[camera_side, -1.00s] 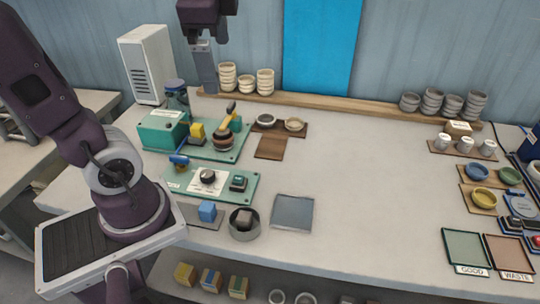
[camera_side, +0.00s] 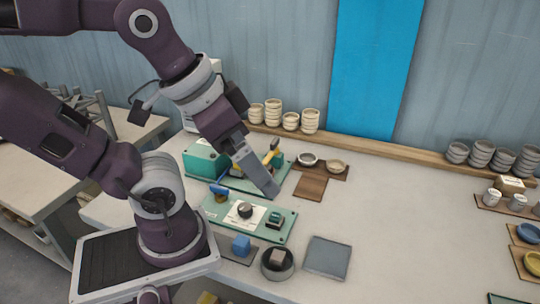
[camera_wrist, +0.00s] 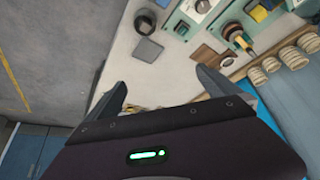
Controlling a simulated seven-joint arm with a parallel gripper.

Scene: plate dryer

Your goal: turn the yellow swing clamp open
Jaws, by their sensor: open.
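The yellow swing clamp (camera_side: 274,152) shows as a yellow bar at the back of a green fixture base (camera_side: 228,180), partly hidden behind my gripper. In the wrist view the yellow bar (camera_wrist: 246,46) lies over a round brown-and-dark piece at the upper right. My gripper (camera_side: 271,191) is tilted down in front of the fixture in the side view. In the wrist view my open gripper (camera_wrist: 160,90) has its fingers well apart with nothing seen held, and the clamp lies beyond the right finger. Contact is not visible.
A green panel with a black knob (camera_side: 244,210) lies in front of the fixture, with a blue block (camera_side: 241,246) and a round dark holder (camera_side: 277,263) nearer. A brown mat (camera_side: 310,188) lies to the right. Stacked bowls (camera_side: 273,112) line the back shelf. The table's middle right is clear.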

